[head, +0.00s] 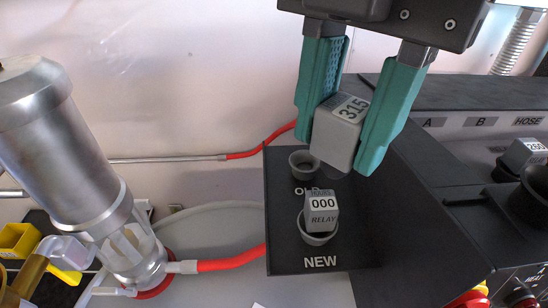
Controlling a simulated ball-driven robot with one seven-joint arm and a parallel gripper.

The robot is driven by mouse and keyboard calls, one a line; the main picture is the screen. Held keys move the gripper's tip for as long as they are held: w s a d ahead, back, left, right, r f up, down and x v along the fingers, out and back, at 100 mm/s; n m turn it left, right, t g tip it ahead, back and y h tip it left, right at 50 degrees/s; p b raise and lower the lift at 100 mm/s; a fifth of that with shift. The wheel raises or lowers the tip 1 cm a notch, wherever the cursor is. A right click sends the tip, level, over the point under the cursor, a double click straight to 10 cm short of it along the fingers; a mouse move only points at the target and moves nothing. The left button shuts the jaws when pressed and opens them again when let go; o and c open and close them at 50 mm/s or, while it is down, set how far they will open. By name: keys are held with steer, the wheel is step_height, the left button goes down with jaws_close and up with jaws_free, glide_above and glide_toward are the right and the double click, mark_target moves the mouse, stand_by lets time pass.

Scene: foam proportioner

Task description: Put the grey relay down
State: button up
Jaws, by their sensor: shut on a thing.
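My gripper (351,123) has teal fingers and is shut on a grey relay (334,138), whose top label reads 315. The relay is held slightly tilted above the black panel (280,235), just right of the empty round socket marked OLD (302,162). The gap between the relay and the panel is hard to judge.
A metal cylinder (65,130) stands at the left, with red hoses (230,263) running to the panel. A black console (450,160) at the right carries a relay reading 260 (524,152) and labels A, B and HOSE. A yellow bin (17,240) is at the lower left.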

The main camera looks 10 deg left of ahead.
steer(key=w+a+f+p, duration=0.1)
steer(key=w+f, duration=0.1)
steer(key=w, duration=0.1)
steer(key=w+a+f+p, duration=0.1)
steer(key=w+f+p, duration=0.1)
steer(key=w+f, duration=0.1)
steer(key=w+f+p, duration=0.1)
steer(key=w+f, duration=0.2)
steer(key=w, duration=0.2)
steer(key=shift+w+a, duration=0.25)
steer(key=shift+a, duration=0.15)
steer(key=shift+w+a+f+p, duration=0.1)
steer(key=shift+w+f+p, duration=0.25)
steer(key=shift+w+f, duration=0.25)
steer(key=shift+w+f+p, duration=0.1)
steer(key=shift+f+p, duration=0.25)
steer(key=shift+f, duration=1.45)
steer(key=shift+f, duration=0.3)
steer(key=o, duration=1.1)
steer(key=shift+c, duration=0.2)
step_height(320, 180, up, 13)
steer(key=w+b, duration=0.1)
steer(key=b, duration=0.2)
steer(key=shift+w+d+f, duration=0.2)
steer(key=shift+w+d, duration=0.1)
steer(key=shift+d, duration=0.1)
